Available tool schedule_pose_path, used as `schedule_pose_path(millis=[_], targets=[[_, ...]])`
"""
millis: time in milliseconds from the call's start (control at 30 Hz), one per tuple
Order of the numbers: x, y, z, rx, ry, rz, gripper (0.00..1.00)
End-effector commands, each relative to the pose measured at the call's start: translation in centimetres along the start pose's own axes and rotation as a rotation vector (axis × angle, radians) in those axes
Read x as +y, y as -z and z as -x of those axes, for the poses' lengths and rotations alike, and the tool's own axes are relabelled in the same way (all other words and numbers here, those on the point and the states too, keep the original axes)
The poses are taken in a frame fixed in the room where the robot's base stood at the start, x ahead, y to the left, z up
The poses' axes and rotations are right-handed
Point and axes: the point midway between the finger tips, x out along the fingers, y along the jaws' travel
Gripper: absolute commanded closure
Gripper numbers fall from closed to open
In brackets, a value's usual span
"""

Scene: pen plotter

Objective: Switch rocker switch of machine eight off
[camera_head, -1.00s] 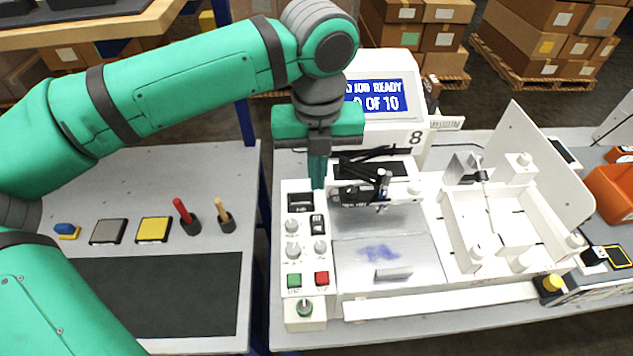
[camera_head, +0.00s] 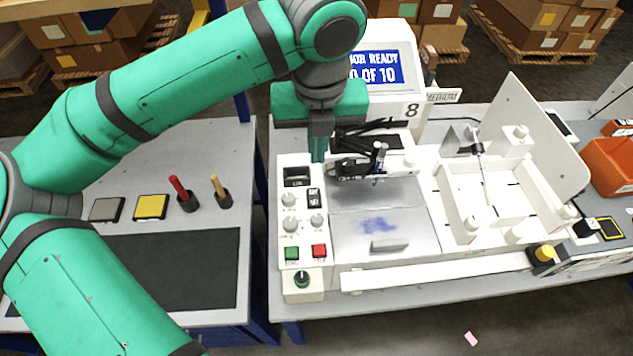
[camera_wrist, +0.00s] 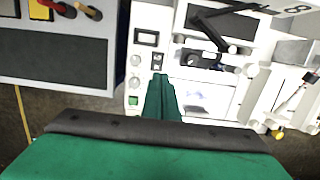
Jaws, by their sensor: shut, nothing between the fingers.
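Machine eight (camera_head: 412,138) is a white pen plotter on the grey table, with a black "8" beside its blue screen (camera_head: 376,68). Which side is pressed is too small to tell. My gripper (camera_head: 318,158) points down, shut and empty, above the back end of the panel and apart from the switch in the picture. In the wrist view, the switch (camera_wrist: 157,61) shows just beyond the green fingertips (camera_wrist: 160,77).
The black pen carriage (camera_head: 352,168) is close right of my gripper. A side table with pads and pens stands left.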

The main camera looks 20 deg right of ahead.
Motion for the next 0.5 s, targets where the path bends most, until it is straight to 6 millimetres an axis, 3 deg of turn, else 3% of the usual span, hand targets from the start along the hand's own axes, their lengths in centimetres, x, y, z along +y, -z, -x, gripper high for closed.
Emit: schedule_pose_path(millis=[267,500], targets=[[0.0,0.0,-0.3,0.001,0.001,-0.001,1.00],[-0.1,0.1,-3.3,0.004,0.003,-0.001,1.00]])
